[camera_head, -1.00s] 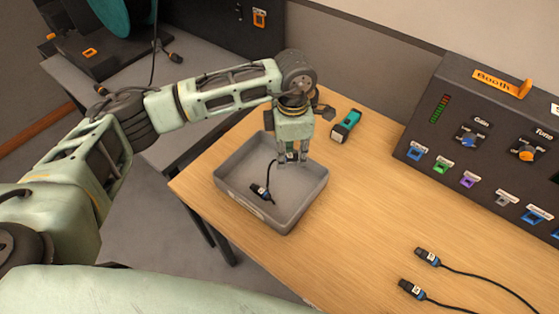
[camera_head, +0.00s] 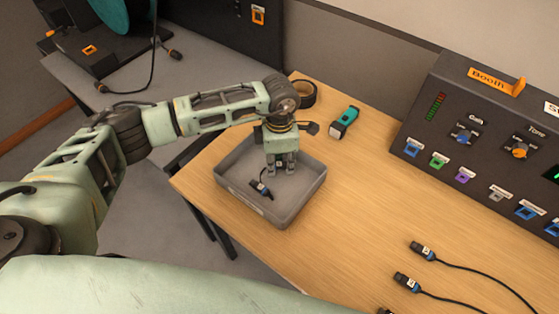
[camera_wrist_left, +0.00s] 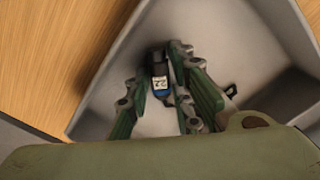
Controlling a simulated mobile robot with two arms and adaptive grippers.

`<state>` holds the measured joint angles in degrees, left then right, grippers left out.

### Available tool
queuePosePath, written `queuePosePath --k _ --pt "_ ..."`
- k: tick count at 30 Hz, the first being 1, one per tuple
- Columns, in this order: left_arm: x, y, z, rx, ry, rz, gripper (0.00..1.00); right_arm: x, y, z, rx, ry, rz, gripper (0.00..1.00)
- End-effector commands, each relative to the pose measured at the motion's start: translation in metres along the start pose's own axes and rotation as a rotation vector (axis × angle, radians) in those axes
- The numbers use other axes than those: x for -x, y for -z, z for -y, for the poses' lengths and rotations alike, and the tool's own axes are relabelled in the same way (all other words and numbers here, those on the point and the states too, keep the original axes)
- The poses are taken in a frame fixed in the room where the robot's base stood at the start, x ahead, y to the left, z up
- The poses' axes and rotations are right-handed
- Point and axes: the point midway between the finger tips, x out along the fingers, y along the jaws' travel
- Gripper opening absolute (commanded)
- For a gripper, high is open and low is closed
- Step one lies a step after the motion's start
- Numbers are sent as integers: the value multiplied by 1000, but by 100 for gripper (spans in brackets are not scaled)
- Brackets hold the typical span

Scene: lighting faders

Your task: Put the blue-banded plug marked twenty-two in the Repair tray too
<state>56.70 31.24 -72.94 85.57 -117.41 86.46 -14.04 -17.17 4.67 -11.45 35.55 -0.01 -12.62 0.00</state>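The grey Repair tray (camera_head: 235,198) stands on the wooden table. My left gripper (camera_head: 281,172) points down inside it; its two fingers also show in the left wrist view (camera_wrist_left: 160,95). Between these fingers is a dark plug (camera_wrist_left: 160,84) with a blue band and a white label that looks like 22. A gap shows on its left side, but I cannot tell whether the fingers grip it. My right gripper is not in view.
More cabled plugs (camera_head: 422,251) (camera_head: 407,281) lie on the table at the lower right. A teal and black device (camera_head: 344,122) and a black tape roll (camera_head: 303,94) are behind the tray. The Booth panel (camera_head: 470,105) stands at the right. The table between tray and panel is clear.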

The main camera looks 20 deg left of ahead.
Motion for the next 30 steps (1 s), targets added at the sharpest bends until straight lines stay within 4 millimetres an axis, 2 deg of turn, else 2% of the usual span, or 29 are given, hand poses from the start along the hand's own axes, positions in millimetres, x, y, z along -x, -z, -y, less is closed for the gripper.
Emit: queuePosePath --k 1,5,14,17,18,23,30 --pt "0 0 0 0 0 0 27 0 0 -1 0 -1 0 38" --pt "0 0 0 0 0 -1 38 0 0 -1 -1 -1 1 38" --pt "1 0 0 0 0 -1 39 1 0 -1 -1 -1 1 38" --pt "6 0 0 1 0 0 39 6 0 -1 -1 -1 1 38" --pt "8 0 -1 0 -2 1 39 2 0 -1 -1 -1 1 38" --pt "36 0 -2 -1 -6 3 39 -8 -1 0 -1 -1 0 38" --pt "88 -1 -1 0 -5 3 39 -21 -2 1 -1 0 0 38"
